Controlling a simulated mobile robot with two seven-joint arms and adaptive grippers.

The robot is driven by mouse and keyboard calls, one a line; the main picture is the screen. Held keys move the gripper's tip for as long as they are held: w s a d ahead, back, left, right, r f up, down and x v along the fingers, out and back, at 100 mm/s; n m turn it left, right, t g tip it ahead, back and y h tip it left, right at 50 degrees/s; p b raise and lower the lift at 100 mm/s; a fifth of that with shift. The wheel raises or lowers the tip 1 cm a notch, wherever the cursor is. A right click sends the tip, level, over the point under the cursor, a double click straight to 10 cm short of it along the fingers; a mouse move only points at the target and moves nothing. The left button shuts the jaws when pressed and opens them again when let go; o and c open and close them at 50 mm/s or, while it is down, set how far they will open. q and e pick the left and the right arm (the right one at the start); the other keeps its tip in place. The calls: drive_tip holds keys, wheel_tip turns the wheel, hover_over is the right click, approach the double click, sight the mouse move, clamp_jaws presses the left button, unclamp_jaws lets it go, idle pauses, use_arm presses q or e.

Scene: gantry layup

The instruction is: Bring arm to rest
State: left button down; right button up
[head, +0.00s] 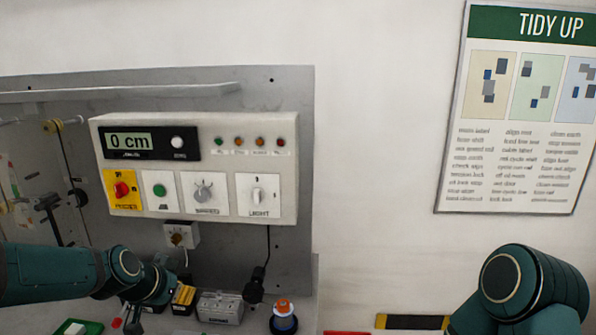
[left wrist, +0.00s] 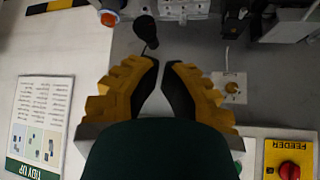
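My left arm (head: 60,272) comes in from the left in the head view, low in front of the control panel. Its wrist bends down near the panel's lower edge, and its fingers are hard to make out there. In the left wrist view, the yellow and black fingers of my left gripper (left wrist: 162,68) stand apart with nothing between them. My right arm (head: 525,285) shows only as a rounded teal link at the lower right; its gripper is out of view.
The control box (head: 200,165) reads 0 cm and carries a red feeder knob (head: 122,189) and a green button (head: 159,190). Small boxes (head: 220,306) and a round orange-topped item (head: 284,316) stand below. A TIDY UP poster (head: 520,110) hangs on the right wall.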

use_arm(q)
drive_tip(key=s+d+f+n+g+b, duration=0.15)
drive_tip(key=d+f, duration=0.25)
drive_tip(key=f, duration=0.5)
drive_tip(key=s+d+f+n+g, duration=0.1)
drive_tip(key=s+d+f, duration=0.2)
drive_tip(key=f, duration=0.6)
drive_tip(key=s+d+f+n+g+b, duration=0.1)
drive_tip(key=s+d+f+n, duration=0.1)
drive_tip(key=s+d+f, duration=0.2)
drive_tip(key=s+d+f+n+g+h, duration=0.1)
drive_tip(key=s+d+f+n+g, duration=0.1)
drive_tip(key=s+f, duration=0.9)
drive_tip(key=shift+d+f+b, duration=0.35)
drive_tip(key=shift+d+f, duration=0.2)
drive_tip(key=shift+d, duration=0.35)
drive_tip(key=shift+w, duration=0.1)
